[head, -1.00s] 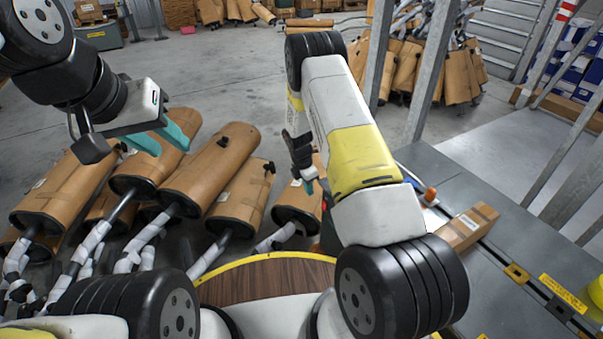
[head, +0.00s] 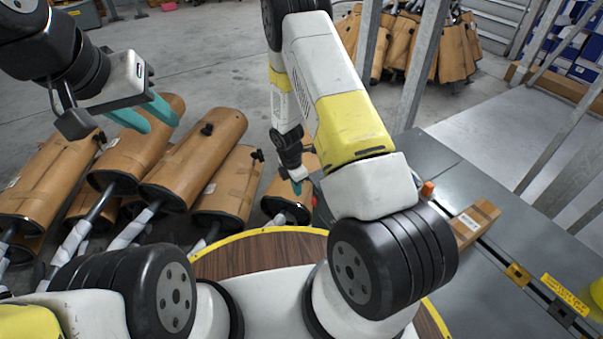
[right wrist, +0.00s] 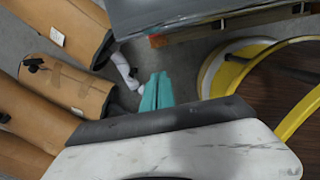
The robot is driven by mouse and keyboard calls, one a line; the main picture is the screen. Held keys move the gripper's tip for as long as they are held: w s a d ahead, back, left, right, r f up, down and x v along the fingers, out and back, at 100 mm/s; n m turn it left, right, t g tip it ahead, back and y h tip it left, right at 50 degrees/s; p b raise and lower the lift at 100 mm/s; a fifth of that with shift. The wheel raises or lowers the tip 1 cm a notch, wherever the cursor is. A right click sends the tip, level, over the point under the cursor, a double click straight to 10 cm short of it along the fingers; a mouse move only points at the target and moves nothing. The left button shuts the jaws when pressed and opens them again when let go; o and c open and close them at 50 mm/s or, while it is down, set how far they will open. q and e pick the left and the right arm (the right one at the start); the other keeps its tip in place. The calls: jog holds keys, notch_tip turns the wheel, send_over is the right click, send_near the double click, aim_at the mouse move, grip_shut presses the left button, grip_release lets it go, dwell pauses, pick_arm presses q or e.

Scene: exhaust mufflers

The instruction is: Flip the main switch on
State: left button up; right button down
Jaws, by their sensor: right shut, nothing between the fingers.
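No main switch can be made out for certain. A small orange part (head: 428,188) stands on the grey table beside my right arm; I cannot tell what it is. My right gripper (head: 297,187) points down over the floor near the mufflers, left of the table. In the right wrist view its teal fingers (right wrist: 156,91) are together, with nothing between them. My left gripper (head: 149,114) hangs at the upper left above the mufflers, its teal fingers apart and empty.
Several brown mufflers (head: 195,158) lie on the floor ahead and left. The grey table (head: 440,165) on the right carries a cardboard box (head: 476,222) and a yellow label (head: 565,295). Metal posts (head: 420,65) rise behind it.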

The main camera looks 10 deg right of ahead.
aim_at(314, 201)
jog(key=shift+f, duration=0.15)
jog(key=w+d+f, duration=0.1)
jog(key=d+f, duration=0.4)
jog(key=f, duration=0.5)
jog(key=shift+w, duration=0.4)
